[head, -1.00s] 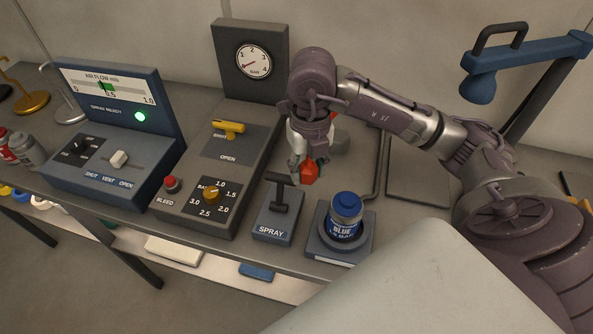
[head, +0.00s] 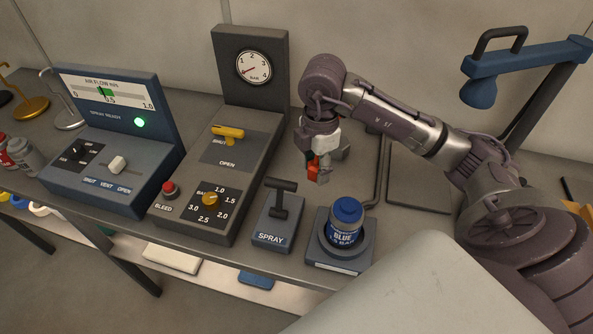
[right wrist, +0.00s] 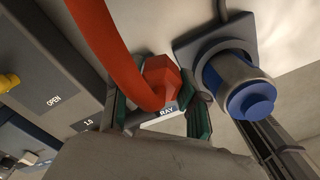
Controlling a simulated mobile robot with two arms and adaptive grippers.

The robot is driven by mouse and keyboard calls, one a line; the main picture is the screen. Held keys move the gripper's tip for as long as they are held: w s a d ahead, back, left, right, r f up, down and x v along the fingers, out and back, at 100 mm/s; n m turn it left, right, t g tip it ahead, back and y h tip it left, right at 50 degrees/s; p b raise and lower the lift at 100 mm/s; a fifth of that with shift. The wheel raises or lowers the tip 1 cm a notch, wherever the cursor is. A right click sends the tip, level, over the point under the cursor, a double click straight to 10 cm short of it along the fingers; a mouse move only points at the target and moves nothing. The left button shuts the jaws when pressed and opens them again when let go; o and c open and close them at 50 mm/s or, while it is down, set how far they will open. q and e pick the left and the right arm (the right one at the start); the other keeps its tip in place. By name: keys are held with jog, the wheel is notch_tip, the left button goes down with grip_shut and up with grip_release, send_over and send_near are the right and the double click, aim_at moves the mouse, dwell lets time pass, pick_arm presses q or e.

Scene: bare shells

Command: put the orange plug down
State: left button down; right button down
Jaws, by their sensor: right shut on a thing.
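The orange plug (head: 313,167) is in my right gripper (head: 318,177), above the bench behind the spray lever and the blue can. In the right wrist view the orange plug (right wrist: 160,80) sits between the two green-padded fingers of my right gripper (right wrist: 158,112), with a thick orange curved part running up from it. The fingers are shut on it. In the head view the plug is small and partly hidden by the fingers. I cannot tell its exact height above the bench. My left gripper is not in view.
The spray lever (head: 280,200) and the blue can (head: 345,222) on its stand are at the bench front. The grey valve panel (head: 190,190) with a gauge is left of my gripper. A blue lamp-like arm (head: 525,65) stands at the right. A dark flat plate (head: 418,190) lies on the bench.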

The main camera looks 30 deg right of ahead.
jog(key=p, duration=0.2)
send_over(296, 177)
notch_tip(296, 177, down, 6)
jog(key=shift+r, duration=0.1)
notch_tip(296, 177, down, 4)
jog(key=shift+r+p, duration=0.1)
jog(key=shift+p, duration=0.7)
jog(key=shift+f, duration=0.25)
jog(key=shift+f+b, duration=0.45)
jog(key=shift+f, duration=0.1)
jog(key=c, duration=0.6)
grip_release()
jog(key=shift+c, duration=0.2)
jog(key=shift+r, duration=0.1)
